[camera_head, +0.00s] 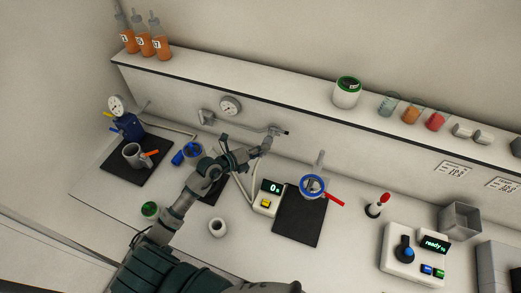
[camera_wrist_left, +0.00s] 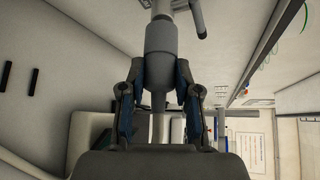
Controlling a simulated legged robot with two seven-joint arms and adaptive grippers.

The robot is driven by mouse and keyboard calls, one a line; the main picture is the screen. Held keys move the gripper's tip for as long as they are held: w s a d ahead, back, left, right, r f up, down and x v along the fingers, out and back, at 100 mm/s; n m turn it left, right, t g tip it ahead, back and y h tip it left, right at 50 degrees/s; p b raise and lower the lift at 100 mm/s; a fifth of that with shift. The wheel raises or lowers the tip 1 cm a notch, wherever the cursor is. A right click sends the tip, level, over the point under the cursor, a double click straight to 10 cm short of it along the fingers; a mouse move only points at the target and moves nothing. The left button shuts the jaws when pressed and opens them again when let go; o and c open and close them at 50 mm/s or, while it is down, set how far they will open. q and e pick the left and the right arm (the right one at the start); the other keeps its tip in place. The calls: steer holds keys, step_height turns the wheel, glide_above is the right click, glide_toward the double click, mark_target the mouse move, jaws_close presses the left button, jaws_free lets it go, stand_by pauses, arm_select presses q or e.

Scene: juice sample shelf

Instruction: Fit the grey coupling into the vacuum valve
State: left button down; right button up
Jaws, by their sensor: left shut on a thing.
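My left gripper (camera_head: 252,153) reaches up to the back wall. In the left wrist view, the left gripper (camera_wrist_left: 159,76) is shut on the grey coupling (camera_wrist_left: 159,40), a cylinder with a narrower stem below it. The coupling (camera_head: 266,144) shows small beyond the fingers in the head view, just below a grey wall pipe (camera_head: 250,128) with a dark end, which looks like the vacuum valve. In the wrist view a grey pipe piece (camera_wrist_left: 198,18) lies close to the coupling's far end. I cannot tell whether they are joined. My right gripper is not in view.
A round gauge (camera_head: 230,105) is on the wall above the pipe. A long shelf (camera_head: 280,95) carries bottles and jars.

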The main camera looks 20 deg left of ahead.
arm_select(q)
steer(key=shift+w, duration=0.35)
stand_by(0.3)
steer(key=c, duration=0.7)
jaws_free()
steer(key=shift+c, duration=0.2)
steer(key=shift+s, duration=0.1)
